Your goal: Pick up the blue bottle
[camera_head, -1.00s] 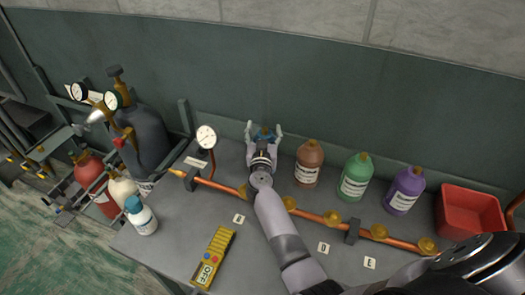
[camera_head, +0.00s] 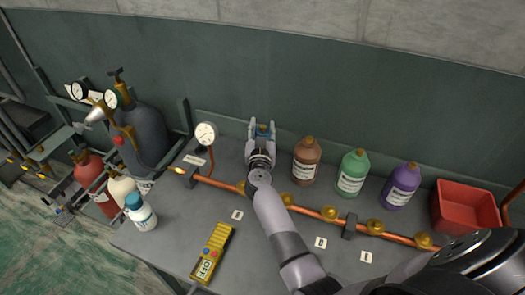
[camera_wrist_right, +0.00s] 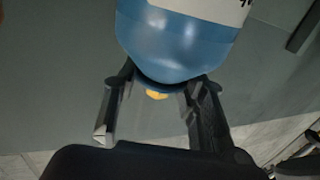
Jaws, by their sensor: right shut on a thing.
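The blue bottle (camera_head: 263,130) is mostly hidden behind my right gripper (camera_head: 261,137) in the head view, at the back of the grey bench. In the right wrist view the blue bottle (camera_wrist_right: 178,42) fills the upper middle, with part of a white label at the top edge. The fingers of the right gripper (camera_wrist_right: 160,82) are shut on it, one at each side. I cannot tell whether its base is touching the bench. My left gripper is not in view.
Brown (camera_head: 306,162), green (camera_head: 352,174) and purple (camera_head: 401,187) bottles stand to the right, before a red bin (camera_head: 467,207). A copper pipe (camera_head: 300,205) with a gauge (camera_head: 206,134) crosses the bench. A yellow meter (camera_head: 212,253) lies in front. Gas cylinders (camera_head: 144,135) stand at left.

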